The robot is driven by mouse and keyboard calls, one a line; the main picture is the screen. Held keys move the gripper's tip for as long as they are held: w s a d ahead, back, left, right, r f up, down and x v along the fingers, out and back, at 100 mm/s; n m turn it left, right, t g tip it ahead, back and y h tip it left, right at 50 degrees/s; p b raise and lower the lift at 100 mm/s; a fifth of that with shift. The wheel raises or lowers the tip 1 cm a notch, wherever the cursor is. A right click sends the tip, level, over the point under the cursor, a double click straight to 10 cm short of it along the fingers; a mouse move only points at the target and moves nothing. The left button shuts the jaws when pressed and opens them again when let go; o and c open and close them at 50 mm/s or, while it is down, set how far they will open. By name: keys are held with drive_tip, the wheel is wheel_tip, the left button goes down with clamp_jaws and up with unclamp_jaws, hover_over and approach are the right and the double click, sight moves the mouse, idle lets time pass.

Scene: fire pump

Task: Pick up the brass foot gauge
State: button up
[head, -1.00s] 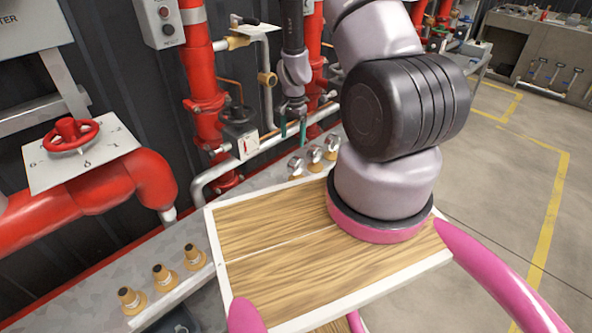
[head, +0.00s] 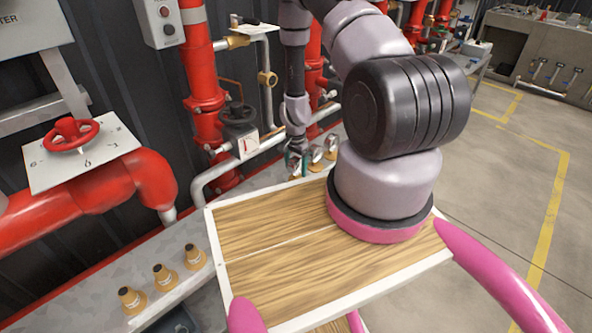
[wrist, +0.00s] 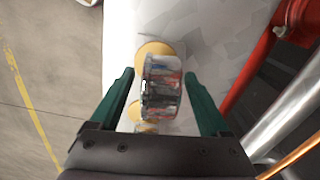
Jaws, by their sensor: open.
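Three round silver gauges with brass feet stand in a row on the grey ledge behind my wooden deck. In the head view the middle gauge (head: 316,154) and the far gauge (head: 331,143) show clearly; the near one is partly hidden by my gripper (head: 296,162). In the wrist view my gripper (wrist: 159,76) is open, its green fingers on either side of a silver gauge (wrist: 161,90) with a round brass foot (wrist: 154,48). Gaps show between the fingers and the gauge. Part of another brass foot (wrist: 135,110) shows below it.
Three brass cone-shaped fittings (head: 163,275) stand on the ledge at the near left. Red pipes (head: 205,110), a valve with a small dial (head: 247,144) and a white pipe (head: 215,175) run close behind the ledge. Open floor (head: 500,220) lies to the right.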

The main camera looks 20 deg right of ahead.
drive_tip(key=shift+f, duration=0.25)
clamp_jaws()
drive_tip(key=shift+r, duration=0.1)
